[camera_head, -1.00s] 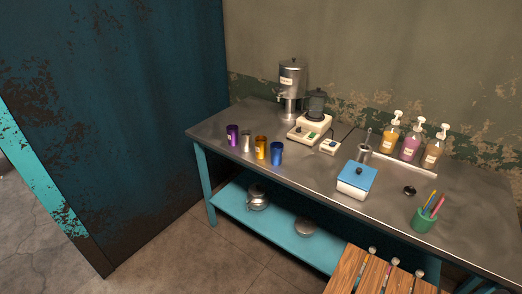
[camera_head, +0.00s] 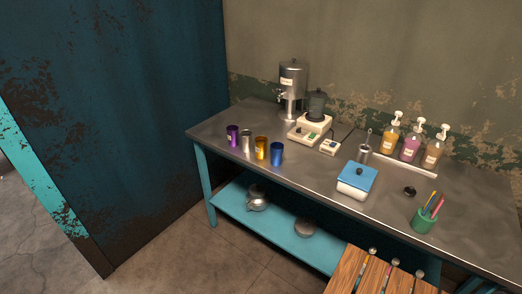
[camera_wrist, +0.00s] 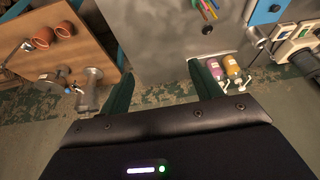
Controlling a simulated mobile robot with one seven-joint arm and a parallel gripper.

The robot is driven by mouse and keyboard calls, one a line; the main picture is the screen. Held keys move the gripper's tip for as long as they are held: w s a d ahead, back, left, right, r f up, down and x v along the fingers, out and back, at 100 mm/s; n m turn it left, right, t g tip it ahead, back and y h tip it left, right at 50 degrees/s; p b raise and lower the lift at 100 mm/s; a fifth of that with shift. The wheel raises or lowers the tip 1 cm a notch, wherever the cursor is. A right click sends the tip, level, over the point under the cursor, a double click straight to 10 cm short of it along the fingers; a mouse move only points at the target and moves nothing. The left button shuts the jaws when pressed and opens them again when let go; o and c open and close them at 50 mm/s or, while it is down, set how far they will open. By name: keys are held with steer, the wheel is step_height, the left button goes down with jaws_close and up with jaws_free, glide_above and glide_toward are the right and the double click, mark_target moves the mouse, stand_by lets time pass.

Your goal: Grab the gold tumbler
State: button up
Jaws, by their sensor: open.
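The gold tumbler (camera_head: 261,147) stands upright on the metal-topped table (camera_head: 310,178) in the head view. It is in a row between a steel tumbler (camera_head: 246,140) on its left and a blue tumbler (camera_head: 277,153) on its right. A purple tumbler (camera_head: 232,135) is at the left end of the row. My gripper (camera_wrist: 162,82) shows only in the wrist view, its two green fingers wide apart with nothing between them. The gold tumbler cannot be made out in the wrist view, and my gripper is apart from it.
Behind the row stand a steel dispenser (camera_head: 292,80) and a pale appliance (camera_head: 309,128). A blue-lidded box (camera_head: 356,181), pump bottles (camera_head: 411,144) and a green pencil cup (camera_head: 423,221) are to the right. A slatted wooden thing (camera_head: 350,273) is in front. The table's front left is clear.

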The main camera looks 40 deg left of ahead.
steer(key=w+a+r+n+y, duration=0.1)
steer(key=w+a+r+n, duration=0.15)
steer(key=w+a, duration=1.25)
steer(key=w+a+f, duration=0.2)
steer(key=a, duration=0.9)
steer(key=w+a+f+n+g, duration=0.1)
steer(key=w+a+f, duration=0.15)
steer(key=a, duration=0.85)
steer(key=w+a+f, duration=0.2)
steer(key=w+a, duration=0.1)
steer(key=a, duration=0.8)
steer(key=n+y, duration=0.2)
steer(key=n, duration=0.1)
glide_above(261, 148)
step_height(261, 148, down, 17)
steer(key=shift+s+d+f+x, duration=0.15)
steer(key=shift+d+x, duration=0.1)
steer(key=shift+x, duration=1.55)
steer(key=shift+s+d+f+x, duration=0.1)
steer(key=shift+s+d+x, duration=0.1)
steer(key=shift+x, duration=1.55)
steer(key=shift+s+d+f+x, duration=0.1)
steer(key=shift+d+x, duration=0.15)
steer(key=shift+x, duration=1.55)
steer(key=c, duration=0.7)
steer(key=shift+c, duration=0.2)
